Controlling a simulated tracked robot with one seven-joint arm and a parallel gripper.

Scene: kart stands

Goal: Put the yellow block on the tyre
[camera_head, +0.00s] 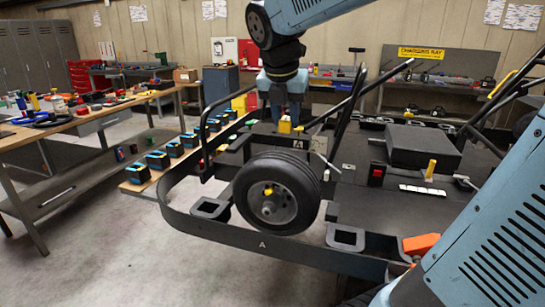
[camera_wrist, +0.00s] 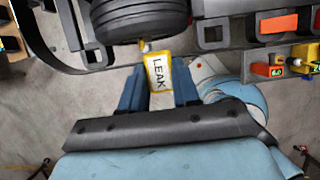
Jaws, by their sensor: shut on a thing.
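The yellow block (camera_wrist: 158,74), with a white face marked LEAK, is between the blue fingers of my gripper (camera_wrist: 159,84) in the wrist view. My gripper is shut on it. In the head view, the yellow block (camera_head: 285,126) shows small under my gripper (camera_head: 285,117), just above the tyre in the picture. The black tyre (camera_head: 299,182) stands upright on its tread at the kart's front, its grey hub facing the camera. In the wrist view, the tyre (camera_wrist: 140,22) lies at the top, beyond the block. I cannot tell the gap between them.
The kart's black frame (camera_head: 262,244) curves around the tyre. An orange block (camera_head: 421,243) sits at its right corner. A low bench with several black-and-blue boxes (camera_head: 158,160) stands left of the kart. A cluttered workbench (camera_head: 75,125) is farther left. Bare floor lies at lower left.

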